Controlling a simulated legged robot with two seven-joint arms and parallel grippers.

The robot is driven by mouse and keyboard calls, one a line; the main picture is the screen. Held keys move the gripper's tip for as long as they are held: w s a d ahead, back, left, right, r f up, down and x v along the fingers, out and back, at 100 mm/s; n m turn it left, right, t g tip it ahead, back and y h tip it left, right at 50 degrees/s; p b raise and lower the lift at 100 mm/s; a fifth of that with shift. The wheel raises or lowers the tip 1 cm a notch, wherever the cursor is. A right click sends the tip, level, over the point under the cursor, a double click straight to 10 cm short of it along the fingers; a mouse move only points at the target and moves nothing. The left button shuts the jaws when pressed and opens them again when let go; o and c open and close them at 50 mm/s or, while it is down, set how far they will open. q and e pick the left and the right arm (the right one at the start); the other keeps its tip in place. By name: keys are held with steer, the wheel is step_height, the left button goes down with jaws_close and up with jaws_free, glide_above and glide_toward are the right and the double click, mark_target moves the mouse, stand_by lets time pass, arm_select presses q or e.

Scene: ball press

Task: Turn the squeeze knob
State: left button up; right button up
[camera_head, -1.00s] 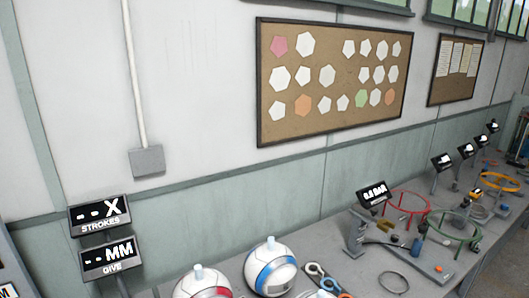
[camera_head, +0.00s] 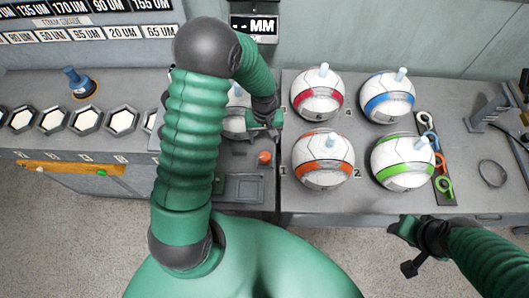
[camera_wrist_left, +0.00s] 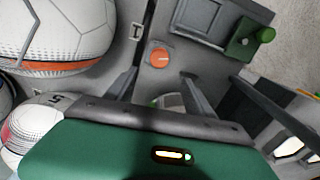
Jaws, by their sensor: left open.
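An orange round knob (camera_head: 264,157) sits on the grey bench just in front of my left gripper (camera_head: 264,118) in the head view. It also shows in the left wrist view (camera_wrist_left: 159,56), beyond and between the two dark fingers of the left gripper (camera_wrist_left: 160,88), apart from them. The left gripper is open, with no object gripped. A green block with a round green knob (camera_wrist_left: 265,35) is at the upper right of the wrist view. I cannot tell which knob is the squeeze knob. My right gripper (camera_head: 405,232) hangs in front of the bench at the right; its jaws are unclear.
Balls with red (camera_head: 317,94), blue (camera_head: 387,96), orange (camera_head: 322,160) and green (camera_head: 402,162) bands stand right of my left arm. A square grey tray (camera_head: 244,189) lies in front of the orange knob. A metal ring (camera_head: 493,173) lies further right.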

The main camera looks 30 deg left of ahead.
mark_target(265, 155)
arm_select(q)
step_height(265, 155, down, 13)
steer(key=shift+w+r, duration=0.15)
steer(key=shift+d, duration=0.1)
jaws_close()
